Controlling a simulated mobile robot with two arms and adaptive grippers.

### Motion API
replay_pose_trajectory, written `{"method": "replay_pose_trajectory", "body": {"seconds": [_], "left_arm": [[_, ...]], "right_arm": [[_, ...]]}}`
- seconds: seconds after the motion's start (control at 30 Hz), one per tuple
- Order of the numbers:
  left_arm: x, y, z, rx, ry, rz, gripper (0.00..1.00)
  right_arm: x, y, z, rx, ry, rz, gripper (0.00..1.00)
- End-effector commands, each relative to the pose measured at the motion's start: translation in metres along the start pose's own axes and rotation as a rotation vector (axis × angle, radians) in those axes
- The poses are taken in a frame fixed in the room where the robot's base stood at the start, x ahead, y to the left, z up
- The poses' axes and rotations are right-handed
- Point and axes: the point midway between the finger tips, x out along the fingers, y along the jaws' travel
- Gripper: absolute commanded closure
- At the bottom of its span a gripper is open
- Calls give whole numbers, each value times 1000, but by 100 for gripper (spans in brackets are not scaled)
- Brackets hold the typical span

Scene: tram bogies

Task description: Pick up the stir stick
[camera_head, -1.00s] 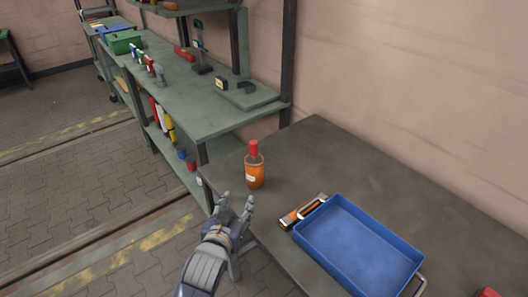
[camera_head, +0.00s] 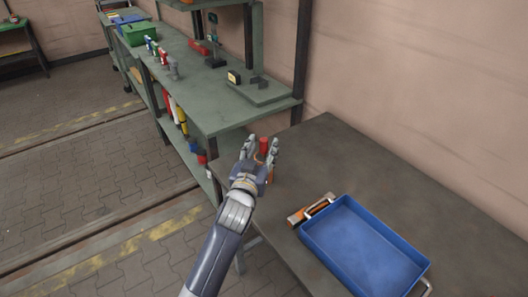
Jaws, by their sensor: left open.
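The red top of a stick (camera_head: 263,146), which looks like the stir stick, stands upright at the near table's far left corner. My left gripper (camera_head: 262,149) is open, with its fingers on either side of the red top in this view. I cannot tell whether they touch it. The orange cup under the red top is mostly hidden behind my gripper. My right gripper is not in view.
A green workbench (camera_head: 205,100) with tools stands behind. The table's back part is clear.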

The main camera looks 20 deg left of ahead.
Motion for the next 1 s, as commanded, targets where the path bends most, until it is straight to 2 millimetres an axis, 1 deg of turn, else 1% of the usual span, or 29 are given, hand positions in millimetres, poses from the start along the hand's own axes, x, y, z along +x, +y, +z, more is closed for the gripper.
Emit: {"method": "replay_pose_trajectory", "body": {"seconds": [0.03,0.1,0.2,0.3,0.57,0.6,0.77,0.8,1.0], "left_arm": [[8,-2,-3,2,0,-1,55],[17,-4,-3,3,1,-1,55],[29,-4,-1,0,1,0,55],[36,-4,0,0,1,0,55],[38,-4,0,0,0,0,55],[38,-4,0,0,0,0,57],[37,-4,0,0,0,0,94],[37,-4,0,0,0,0,98],[37,-4,0,0,1,0,98]], "right_arm": [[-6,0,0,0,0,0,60],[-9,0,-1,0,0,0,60],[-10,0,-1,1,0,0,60],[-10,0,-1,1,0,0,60],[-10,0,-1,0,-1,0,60],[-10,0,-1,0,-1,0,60],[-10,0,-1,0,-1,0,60],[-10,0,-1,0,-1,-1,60],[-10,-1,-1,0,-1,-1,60]]}}
